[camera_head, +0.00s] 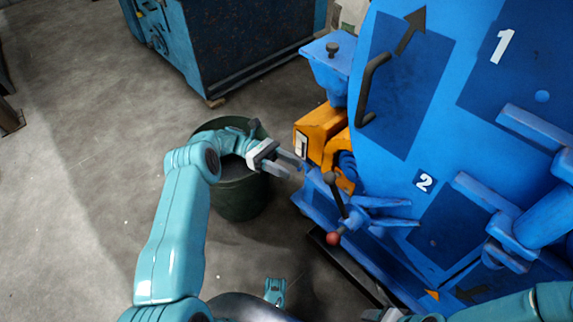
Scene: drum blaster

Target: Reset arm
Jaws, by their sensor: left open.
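My left arm reaches up from the bottom left. Its left gripper (284,164) is open, with nothing seen between its fingers. In the picture it lies over the right side of a dark green bin (240,200), just left of the blue machine (405,170). I cannot tell its exact height or whether it touches anything. A lever with a red ball knob (333,238) on the machine is right of and below the gripper, apart from it.
A black bent handle (369,90) sticks out from the machine's panel. An orange unit (321,132) sits at the machine's left side, close to the left gripper. A large blue-green container (235,40) stands at the back. Concrete floor (80,180) is clear at left.

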